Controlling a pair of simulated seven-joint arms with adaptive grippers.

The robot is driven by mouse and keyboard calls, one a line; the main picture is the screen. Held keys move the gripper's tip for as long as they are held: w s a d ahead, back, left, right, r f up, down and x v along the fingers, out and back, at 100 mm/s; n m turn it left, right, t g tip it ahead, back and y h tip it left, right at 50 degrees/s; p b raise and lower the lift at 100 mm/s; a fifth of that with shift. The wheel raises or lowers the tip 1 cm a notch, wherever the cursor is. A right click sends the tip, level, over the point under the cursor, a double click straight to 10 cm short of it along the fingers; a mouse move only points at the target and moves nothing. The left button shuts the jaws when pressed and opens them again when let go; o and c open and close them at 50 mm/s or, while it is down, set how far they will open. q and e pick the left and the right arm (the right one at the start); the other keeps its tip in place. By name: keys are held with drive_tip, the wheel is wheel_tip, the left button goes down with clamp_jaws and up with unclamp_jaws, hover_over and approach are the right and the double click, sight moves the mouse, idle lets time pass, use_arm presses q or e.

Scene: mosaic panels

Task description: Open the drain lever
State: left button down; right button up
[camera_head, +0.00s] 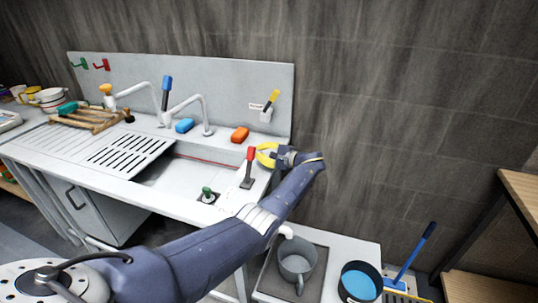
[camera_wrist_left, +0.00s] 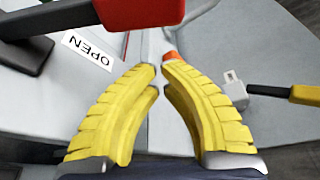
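A lever with a red handle (camera_head: 250,153) and dark stem stands on the sink's right-hand counter. Its red handle (camera_wrist_left: 140,12) and stem cross the top left of the left wrist view, beside a white label reading OPEN (camera_wrist_left: 86,50). My left gripper (camera_head: 258,152) is just right of the red handle, with no contact visible. Its curved yellow fingers (camera_wrist_left: 161,72) nearly meet at the tips and hold nothing. A yellow-handled lever (camera_head: 271,101) is on the backsplash near a small label. My right gripper is not in view.
An orange sponge (camera_head: 240,135), a blue sponge (camera_head: 184,125) and faucets (camera_head: 190,102) line the sink's back. A grey mug (camera_head: 297,262) and a blue-filled pan (camera_head: 360,283) stand at lower right. The basin (camera_head: 180,180) is mostly clear.

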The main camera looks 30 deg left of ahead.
sight(249, 164)
use_arm(q)
drive_tip(key=shift+s+d+r, duration=0.25)
drive_tip(key=shift+s+r, duration=0.2)
drive_tip(key=shift+s, duration=0.35)
drive_tip(key=shift+s+d+r, duration=0.25)
drive_tip(key=shift+s+r, duration=0.2)
drive_tip(key=shift+s, duration=0.35)
drive_tip(key=shift+s, duration=0.1)
